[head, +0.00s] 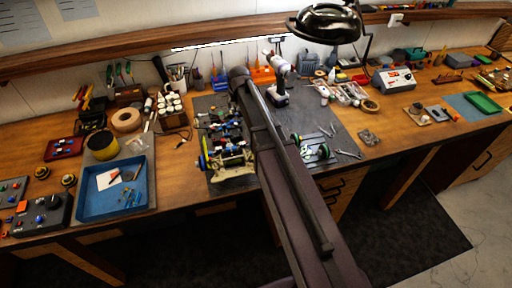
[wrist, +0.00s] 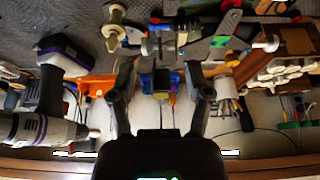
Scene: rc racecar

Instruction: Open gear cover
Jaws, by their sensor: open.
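The RC racecar (head: 226,150) is a partly stripped chassis on the dark mat, left of my arm. Part of it also shows along the top of the wrist view (wrist: 215,42). My gripper (wrist: 162,68) is open, its two dark fingers spread wide and nothing held between them. A small blue and yellow item (wrist: 160,84) shows in the gap, apart from both fingers. In the head view my arm reaches over the mat and its end lies near the back of the car; the fingertips are hidden there. I cannot make out the gear cover for certain.
A white and purple drill (head: 278,92) stands right of my arm and shows at left in the wrist view (wrist: 62,60). A black lamp (head: 326,22) hangs above. A blue tray (head: 98,204) lies left. Wheels and tools lie on the mat's right (head: 335,122).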

